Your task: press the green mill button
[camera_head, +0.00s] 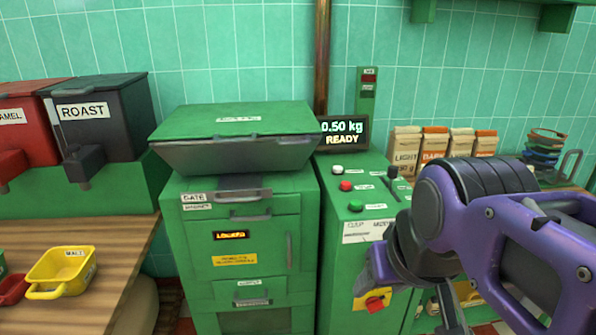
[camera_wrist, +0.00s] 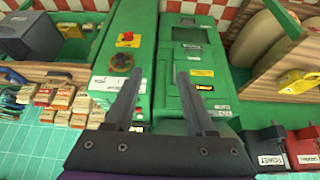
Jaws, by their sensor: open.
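The green mill button (camera_head: 355,205) is on the sloped top of the green control cabinet (camera_head: 335,235), below a red button (camera_head: 345,186) and a white button (camera_head: 337,170). I cannot pick out the green button in the wrist view; my left finger covers part of that panel. My gripper (camera_wrist: 159,75) is open and empty, its two dark fingers apart over the cabinet fronts. In the head view my purple arm is to the right of the button, and the fingers are mostly hidden at the lower edge.
A black lever (camera_head: 392,172) stands right of the buttons. A display (camera_head: 343,133) reads 0.50 kg READY. The green mill cabinet (camera_head: 250,235) is at left. A red knob on yellow (camera_head: 375,300) is on the front below. Paper bags (camera_head: 405,148) stand behind my arm.

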